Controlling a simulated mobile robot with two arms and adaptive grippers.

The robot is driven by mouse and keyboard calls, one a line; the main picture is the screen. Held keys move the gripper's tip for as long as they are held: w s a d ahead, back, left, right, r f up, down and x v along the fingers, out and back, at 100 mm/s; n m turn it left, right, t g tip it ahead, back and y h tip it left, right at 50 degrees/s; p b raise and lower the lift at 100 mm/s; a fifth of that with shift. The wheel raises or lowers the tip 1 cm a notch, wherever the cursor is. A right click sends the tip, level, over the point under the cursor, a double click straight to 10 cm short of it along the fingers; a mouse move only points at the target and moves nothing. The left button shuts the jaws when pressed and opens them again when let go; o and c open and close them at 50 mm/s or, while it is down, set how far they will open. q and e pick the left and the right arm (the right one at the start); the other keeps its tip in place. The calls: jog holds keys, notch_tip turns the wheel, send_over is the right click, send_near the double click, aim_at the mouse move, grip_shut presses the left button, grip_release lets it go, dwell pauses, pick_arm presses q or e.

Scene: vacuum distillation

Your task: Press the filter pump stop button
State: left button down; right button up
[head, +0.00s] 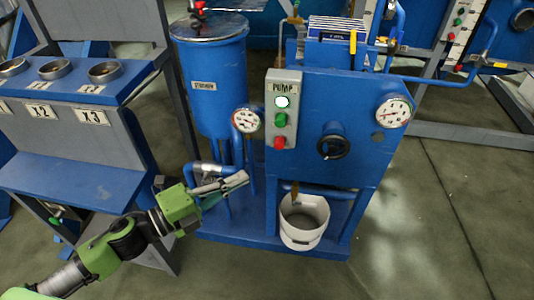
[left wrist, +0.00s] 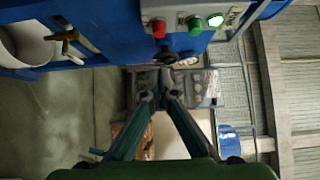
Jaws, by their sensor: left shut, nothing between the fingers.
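The pump control box (head: 283,108), labelled PUMP, is on the front of the blue filter unit. It has a lit whitish-green lamp (head: 282,102) on top, a green button (head: 280,120) below it and a red button (head: 279,142) at the bottom. In the left wrist view the red button (left wrist: 159,28) is above the fingertips, left of the green button (left wrist: 195,26). My left gripper (head: 243,179) is shut and empty, below and left of the box, apart from the buttons. My right gripper is not in view.
A round gauge (head: 247,120) and blue pipes are close to the left gripper, beside a blue tank (head: 212,85). A black handwheel (head: 333,146) and another gauge (head: 394,112) are right of the box. A white bucket (head: 303,238) stands below.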

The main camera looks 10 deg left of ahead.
aim_at(280, 147)
pick_arm(q)
jog(key=w+d, duration=0.1)
jog(key=w, duration=0.2)
jog(key=w+d, duration=0.2)
jog(key=w, duration=0.1)
jog(key=w+d, duration=0.2)
jog(key=w, duration=0.1)
jog(key=shift+w+d, duration=0.15)
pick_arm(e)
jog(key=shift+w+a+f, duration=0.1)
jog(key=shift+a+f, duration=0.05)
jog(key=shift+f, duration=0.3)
